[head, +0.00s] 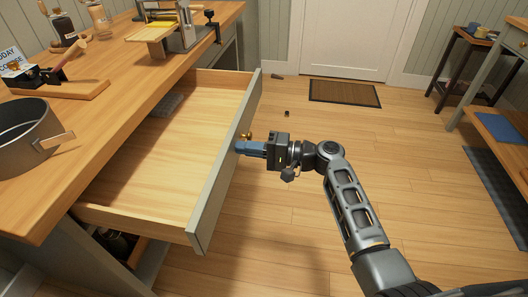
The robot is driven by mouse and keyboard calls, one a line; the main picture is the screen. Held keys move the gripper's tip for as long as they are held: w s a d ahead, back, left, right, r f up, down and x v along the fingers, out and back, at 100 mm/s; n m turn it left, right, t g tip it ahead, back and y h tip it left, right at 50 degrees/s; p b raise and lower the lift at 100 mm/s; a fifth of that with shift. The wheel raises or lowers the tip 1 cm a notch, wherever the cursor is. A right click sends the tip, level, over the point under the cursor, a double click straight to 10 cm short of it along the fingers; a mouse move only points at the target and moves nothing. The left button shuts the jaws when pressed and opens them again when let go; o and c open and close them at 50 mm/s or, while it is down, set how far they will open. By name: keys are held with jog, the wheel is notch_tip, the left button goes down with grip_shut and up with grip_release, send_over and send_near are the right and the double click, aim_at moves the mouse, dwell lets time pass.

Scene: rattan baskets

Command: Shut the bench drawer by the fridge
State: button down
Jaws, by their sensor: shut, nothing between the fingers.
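The bench drawer (185,133) is pulled far out from under the wooden benchtop (120,90). Its inside is pale wood and its front panel (220,178) is grey-green. A brass knob (246,136) sits on the outside of the front. My gripper (240,147) is shut and empty, with its blue fingertips at the outer face of the drawer front, just below the knob. The tips look to be touching the panel, but the exact contact is hard to tell. A small grey item (167,104) lies at the back of the drawer, partly hidden by the benchtop. The fridge is not clearly in view.
A metal pot (28,137), a wooden board (60,95) and a clamped metal tool (178,28) stand on the benchtop. A side table (500,124) stands right. The floor between is mostly clear.

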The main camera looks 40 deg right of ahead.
jog(key=b+x, duration=1.2)
jog(key=x, duration=1.6)
jog(key=shift+w+a+f, duration=0.1)
jog(key=shift+w+a, duration=0.05)
jog(key=shift+a, duration=0.05)
jog(key=shift+w+a, duration=0.35)
jog(key=shift+w, duration=0.05)
jog(key=shift+w+r, duration=0.1)
jog(key=shift+r, duration=0.2)
jog(key=shift+a, duration=0.2)
